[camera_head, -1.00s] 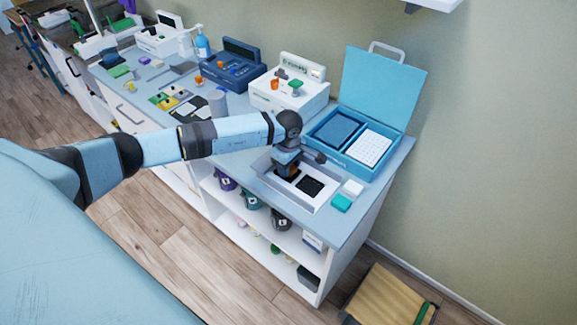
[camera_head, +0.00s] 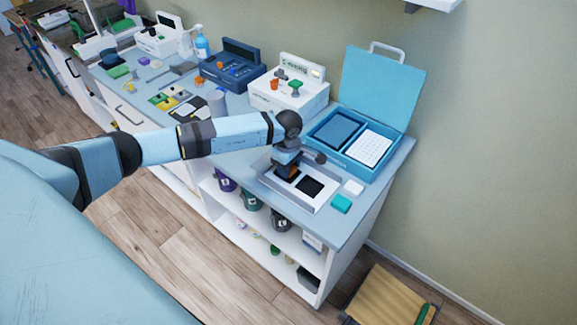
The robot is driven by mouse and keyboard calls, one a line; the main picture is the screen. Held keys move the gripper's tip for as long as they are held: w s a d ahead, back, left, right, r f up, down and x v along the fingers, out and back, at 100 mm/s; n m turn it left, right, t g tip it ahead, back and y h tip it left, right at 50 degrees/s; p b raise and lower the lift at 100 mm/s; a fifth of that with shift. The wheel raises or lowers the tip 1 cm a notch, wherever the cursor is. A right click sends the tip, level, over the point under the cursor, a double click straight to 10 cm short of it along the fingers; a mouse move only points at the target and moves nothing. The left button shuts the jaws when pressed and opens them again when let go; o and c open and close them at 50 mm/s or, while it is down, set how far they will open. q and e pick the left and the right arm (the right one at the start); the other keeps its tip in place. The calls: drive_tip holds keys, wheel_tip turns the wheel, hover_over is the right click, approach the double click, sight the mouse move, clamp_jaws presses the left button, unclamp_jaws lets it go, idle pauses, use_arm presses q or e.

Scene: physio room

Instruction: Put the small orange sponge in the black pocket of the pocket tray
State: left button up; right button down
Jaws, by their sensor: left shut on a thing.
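The pocket tray (camera_head: 322,198) is white in a grey surround near the right end of the counter. A dark square pocket (camera_head: 310,187) shows clear on its right side. My left gripper (camera_head: 289,172) points down over the tray's left part, where another dark opening shows partly beneath it. It is shut on the small orange sponge (camera_head: 292,173), mostly hidden by the fingers and looking brownish in shade. I cannot tell whether the sponge touches the tray. My right gripper is not in view.
An open blue case (camera_head: 343,163) stands behind, beside a white box (camera_head: 289,95) and a dark blue box (camera_head: 232,74). The counter's front edge is close to the tray.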

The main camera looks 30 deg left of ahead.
use_arm(q)
drive_tip(key=shift+f, duration=0.2)
idle(0.3)
idle(0.3)
drive_tip(key=o, duration=1.4)
drive_tip(key=shift+r, duration=0.1)
drive_tip(key=shift+r+p, duration=1.5)
drive_tip(key=shift+r, duration=1.95)
